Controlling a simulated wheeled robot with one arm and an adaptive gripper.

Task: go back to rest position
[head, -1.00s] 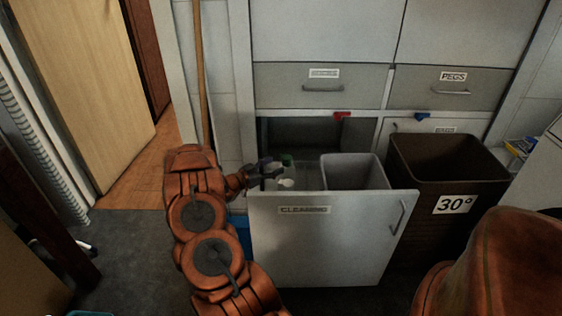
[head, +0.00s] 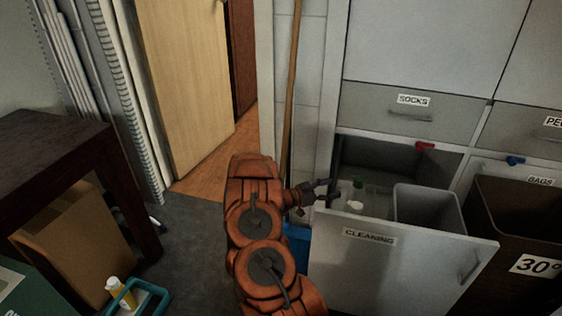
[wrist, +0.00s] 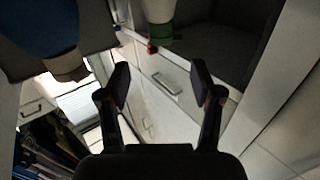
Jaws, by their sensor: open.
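My gripper (head: 318,188) is at the left end of the open drawer labelled CLEANING (head: 400,262), near its upper edge. In the wrist view my gripper (wrist: 158,88) has its two fingers apart with nothing between them. My arm reaches up from the bottom of the head view, left of the drawer. Bottles with a white and a green cap (head: 356,195) stand inside the drawer, just right of my gripper. In the wrist view a bottle with a green band (wrist: 158,25) shows beyond the fingers, apart from them.
A grey bin (head: 430,210) sits in the drawer. A brown basket marked 30° (head: 520,225) stands at right. Grey floor (head: 190,235) between is clear.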

